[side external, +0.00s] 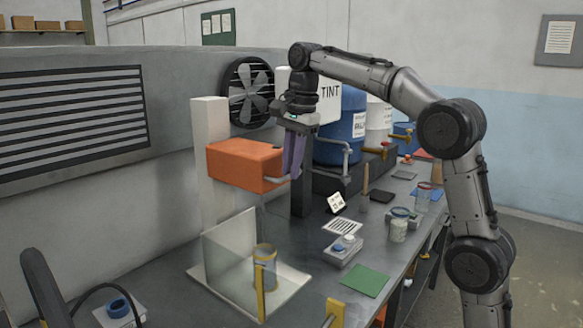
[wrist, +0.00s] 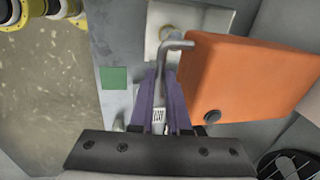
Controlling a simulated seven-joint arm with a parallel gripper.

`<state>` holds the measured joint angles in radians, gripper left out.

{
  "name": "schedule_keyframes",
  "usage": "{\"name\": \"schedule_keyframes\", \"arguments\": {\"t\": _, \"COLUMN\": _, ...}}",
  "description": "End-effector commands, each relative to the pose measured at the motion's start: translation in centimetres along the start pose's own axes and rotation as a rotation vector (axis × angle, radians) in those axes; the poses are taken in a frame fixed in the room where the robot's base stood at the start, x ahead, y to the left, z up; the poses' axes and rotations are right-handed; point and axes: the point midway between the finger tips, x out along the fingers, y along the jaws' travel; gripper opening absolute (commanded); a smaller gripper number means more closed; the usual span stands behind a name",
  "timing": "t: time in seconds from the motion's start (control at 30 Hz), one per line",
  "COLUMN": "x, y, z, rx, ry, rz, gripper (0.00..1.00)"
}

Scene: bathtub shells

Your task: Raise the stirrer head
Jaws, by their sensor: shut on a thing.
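The stirrer head is an orange box (side external: 245,163) on a white column (side external: 210,150) in the side view. It sits above a clear-walled guard and looks roughly level. It fills the right of the wrist view (wrist: 255,75). A bent grey metal handle (wrist: 163,60) stands out from the head's side. My gripper (side external: 292,173) has purple fingers pointing down, just right of the head. In the wrist view its fingers (wrist: 164,78) are shut on the handle's rod. The fingers hide part of the rod.
A glass jar (side external: 264,270) stands on the white base under the head, with clear guard panels (side external: 228,250) around it. A fan (side external: 249,92) and a blue drum (side external: 341,125) are behind. A green mat (side external: 365,280) and a small button box (side external: 343,250) lie on the bench.

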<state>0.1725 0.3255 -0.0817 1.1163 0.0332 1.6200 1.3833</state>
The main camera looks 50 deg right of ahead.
Motion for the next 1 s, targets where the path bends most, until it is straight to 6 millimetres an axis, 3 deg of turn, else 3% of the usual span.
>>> {"name": "schedule_keyframes", "arguments": {"t": 0.03, "x": -0.9, "y": -0.1, "z": 0.0, "rx": 0.000, "ry": 0.005, "rz": -0.027, "gripper": 0.17}}
{"name": "schedule_keyframes", "arguments": {"t": 0.2, "x": -0.7, "y": -0.1, "z": 0.0, "rx": 0.000, "ry": 0.004, "rz": -0.022, "gripper": 0.45}}
{"name": "schedule_keyframes", "arguments": {"t": 0.57, "x": -0.8, "y": -0.1, "z": 0.0, "rx": -0.001, "ry": 0.003, "rz": -0.017, "gripper": 0.45}}
{"name": "schedule_keyframes", "arguments": {"t": 1.0, "x": -6.2, "y": -0.1, "z": 0.0, "rx": 0.000, "ry": 0.003, "rz": -0.020, "gripper": 0.45}}
